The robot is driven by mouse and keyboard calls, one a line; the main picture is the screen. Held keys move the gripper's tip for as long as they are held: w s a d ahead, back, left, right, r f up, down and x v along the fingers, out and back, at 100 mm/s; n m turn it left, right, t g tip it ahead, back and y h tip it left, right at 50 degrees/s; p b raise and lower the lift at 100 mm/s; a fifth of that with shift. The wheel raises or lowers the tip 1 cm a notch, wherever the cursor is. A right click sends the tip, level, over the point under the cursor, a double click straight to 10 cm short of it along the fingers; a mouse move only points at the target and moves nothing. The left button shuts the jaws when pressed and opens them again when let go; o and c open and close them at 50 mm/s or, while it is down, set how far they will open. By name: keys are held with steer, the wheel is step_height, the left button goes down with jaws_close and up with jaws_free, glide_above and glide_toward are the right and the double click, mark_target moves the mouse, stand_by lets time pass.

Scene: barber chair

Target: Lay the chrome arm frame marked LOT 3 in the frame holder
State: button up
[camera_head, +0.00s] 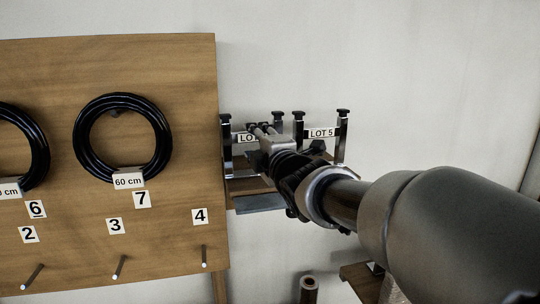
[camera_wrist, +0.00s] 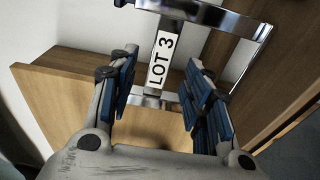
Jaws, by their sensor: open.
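The chrome arm frame marked LOT 3 (camera_wrist: 215,17) fills the top of the wrist view. Its white label (camera_wrist: 162,60) shows between my gripper's blue-padded fingers (camera_wrist: 160,80). The fingers are open, one on each side of the label, and I see no clear contact. In the head view, my gripper (camera_head: 262,131) reaches to the rack on the wall and covers part of a label reading "LO" on the left chrome frame (camera_head: 226,138). I cannot make out the frame holder in either view.
A second chrome frame, LOT 5 (camera_head: 342,140), stands just right of my gripper. A wooden board (camera_head: 180,70) with black hose coils (camera_head: 78,125), number tags and pegs is at the left. Below right is a small wooden ledge (camera_head: 362,283). The upper right wall is bare.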

mark_target(253, 137)
steer(key=p+x, duration=0.1)
steer(key=x, duration=0.4)
steer(key=shift+w+d, duration=0.15)
steer(key=shift+c, duration=0.2)
jaws_close()
stand_by(0.8)
steer(key=shift+r, duration=0.15)
